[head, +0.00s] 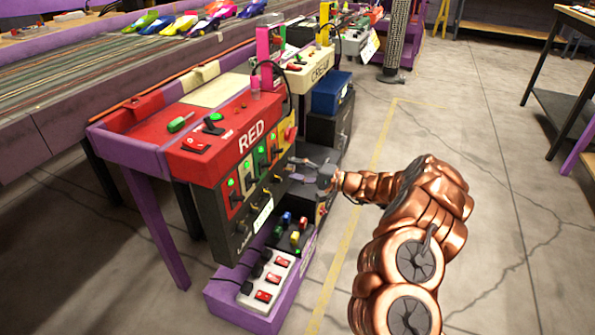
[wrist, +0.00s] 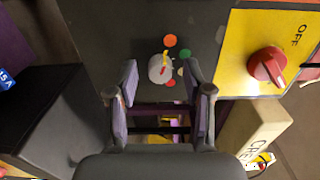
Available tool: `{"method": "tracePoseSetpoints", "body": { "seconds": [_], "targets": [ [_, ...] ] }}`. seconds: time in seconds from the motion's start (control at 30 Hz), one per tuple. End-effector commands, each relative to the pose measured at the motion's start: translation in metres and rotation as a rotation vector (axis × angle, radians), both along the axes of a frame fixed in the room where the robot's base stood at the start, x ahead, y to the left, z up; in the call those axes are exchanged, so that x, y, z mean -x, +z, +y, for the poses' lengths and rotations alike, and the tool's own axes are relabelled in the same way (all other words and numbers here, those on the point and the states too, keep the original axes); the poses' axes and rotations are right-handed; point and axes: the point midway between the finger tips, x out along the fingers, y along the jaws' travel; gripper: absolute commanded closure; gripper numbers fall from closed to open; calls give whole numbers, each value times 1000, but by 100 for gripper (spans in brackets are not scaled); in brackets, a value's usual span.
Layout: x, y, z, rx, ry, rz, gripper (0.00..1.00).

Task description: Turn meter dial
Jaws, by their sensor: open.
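In the wrist view a small round pale grey dial (wrist: 155,73) with a red and yellow pointer mark sits on a dark panel (wrist: 100,30). Orange, green and red dots lie around it. My gripper (wrist: 159,67) is open, with one finger on each side of the dial. I cannot tell whether the fingers touch it. In the head view my gripper (head: 300,168) is at the right end of the dark panel under the red RED box (head: 215,150). I cannot make out the dial there.
A red knob (wrist: 267,66) on a yellow OFF plate (wrist: 235,60) is right of the fingers in the wrist view. A black box (wrist: 45,120) stands at left. In the head view a power strip (head: 268,282) lies on the low purple shelf (head: 235,311).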

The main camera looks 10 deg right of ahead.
Motion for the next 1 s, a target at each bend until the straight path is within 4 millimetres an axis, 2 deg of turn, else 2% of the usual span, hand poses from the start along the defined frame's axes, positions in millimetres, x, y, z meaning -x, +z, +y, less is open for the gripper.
{"method": "tracePoseSetpoints", "body": {
  "seconds": [0.07, 0.5, 1.0],
  "targets": [
    [0, 0, 0, 0, 0, 0, 53],
    [0, 0, 0, 0, 0, 0, 98],
    [0, 1, -1, -46, -1, 65, 100]
  ]
}}
